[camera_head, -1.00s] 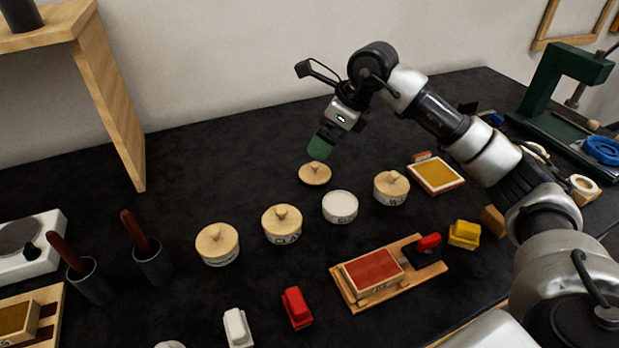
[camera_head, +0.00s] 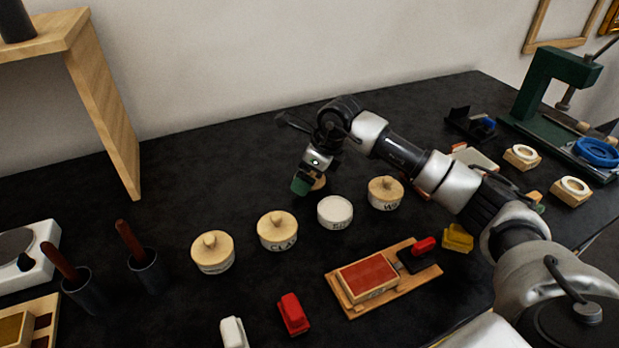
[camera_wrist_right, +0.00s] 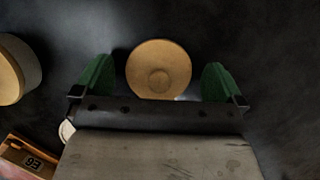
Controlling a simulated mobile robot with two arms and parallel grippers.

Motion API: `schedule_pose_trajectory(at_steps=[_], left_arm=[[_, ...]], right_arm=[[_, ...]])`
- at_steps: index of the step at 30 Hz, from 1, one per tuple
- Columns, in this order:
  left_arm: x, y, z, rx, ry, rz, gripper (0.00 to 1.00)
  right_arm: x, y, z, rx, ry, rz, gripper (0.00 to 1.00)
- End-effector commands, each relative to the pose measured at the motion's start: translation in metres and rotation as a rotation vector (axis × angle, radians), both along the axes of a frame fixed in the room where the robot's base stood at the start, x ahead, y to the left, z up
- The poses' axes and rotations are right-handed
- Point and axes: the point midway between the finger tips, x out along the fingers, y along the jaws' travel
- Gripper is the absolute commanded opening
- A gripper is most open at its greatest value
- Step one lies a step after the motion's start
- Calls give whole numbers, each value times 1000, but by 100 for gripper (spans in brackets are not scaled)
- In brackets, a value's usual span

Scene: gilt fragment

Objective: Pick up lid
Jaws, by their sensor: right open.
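The loose wooden lid (camera_wrist_right: 158,70) is round with a small knob and lies on the black table. In the head view only part of the lid (camera_head: 319,182) shows behind my right gripper (camera_head: 301,185). In the right wrist view my right gripper (camera_wrist_right: 158,82) is open, with one green finger on each side of the lid and a gap to both. The lidless white jar (camera_head: 335,212) stands just in front of the lid in the head view. My left gripper is not in view.
Lidded jars stand near the lid: one to the right (camera_head: 385,193), one to the left (camera_head: 277,231) and one farther left (camera_head: 213,252). A red pad on a wooden board (camera_head: 368,279) lies in front. The table behind the lid is clear.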

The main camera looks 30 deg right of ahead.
Motion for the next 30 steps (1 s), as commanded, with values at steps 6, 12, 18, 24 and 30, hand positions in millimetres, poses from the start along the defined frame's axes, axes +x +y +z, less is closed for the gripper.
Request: schedule_pose_trajectory(at_steps=[6,12,18,24,30], left_arm=[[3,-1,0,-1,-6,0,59],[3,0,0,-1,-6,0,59],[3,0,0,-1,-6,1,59],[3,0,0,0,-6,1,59],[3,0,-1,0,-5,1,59]], right_arm=[[0,0,0,0,-1,1,94],[0,0,0,1,-1,0,63],[0,0,0,1,-1,0,52],[0,0,1,1,-1,0,52],[1,0,15,1,-3,1,52]])
